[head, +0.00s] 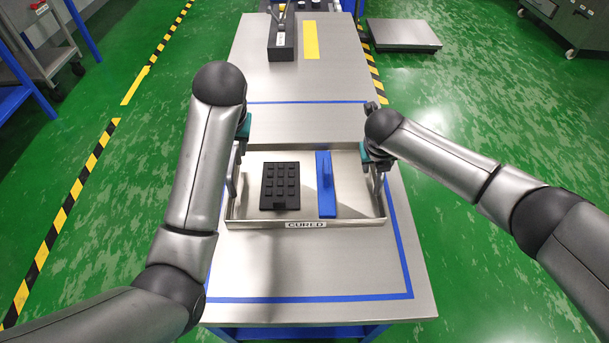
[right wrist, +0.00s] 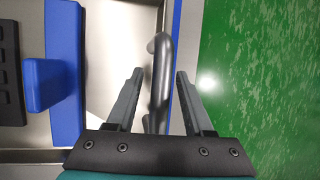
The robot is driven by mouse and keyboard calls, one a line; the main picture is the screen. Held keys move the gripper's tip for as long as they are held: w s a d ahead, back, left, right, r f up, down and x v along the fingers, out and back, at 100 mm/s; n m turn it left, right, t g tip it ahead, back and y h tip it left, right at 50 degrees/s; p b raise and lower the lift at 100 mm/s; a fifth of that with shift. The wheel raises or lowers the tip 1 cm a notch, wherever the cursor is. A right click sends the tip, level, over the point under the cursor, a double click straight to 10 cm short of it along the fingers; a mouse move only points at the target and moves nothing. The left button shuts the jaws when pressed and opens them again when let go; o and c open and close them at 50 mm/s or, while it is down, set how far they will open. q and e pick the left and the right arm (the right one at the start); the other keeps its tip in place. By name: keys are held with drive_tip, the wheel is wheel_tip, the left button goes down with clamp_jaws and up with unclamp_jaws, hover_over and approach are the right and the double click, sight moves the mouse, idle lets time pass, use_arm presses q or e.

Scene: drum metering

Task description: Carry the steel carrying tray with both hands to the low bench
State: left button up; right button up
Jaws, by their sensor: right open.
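The steel carrying tray (head: 250,223) sits on the metal table, with a front label reading CURED. It holds a black studded block (head: 280,186) and a blue piece with an upright grip (head: 326,200). My right gripper (head: 378,168) is at the tray's right side. In the right wrist view this gripper (right wrist: 160,76) is open, with the tray's dark bar handle (right wrist: 160,95) between its fingers and a gap on each side. My left gripper (head: 237,160) is at the tray's left handle. The forearm partly hides it, so its jaw state is unclear.
The table (head: 300,125) has blue tape lines around the tray area. A dark box (head: 282,42) and a yellow strip (head: 311,40) lie at its far end. A low grey platform (head: 403,34) stands on the green floor at the back right. A cart (head: 45,45) is at the back left.

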drive_tip(key=v, duration=1.2)
drive_tip(key=shift+f, duration=0.1)
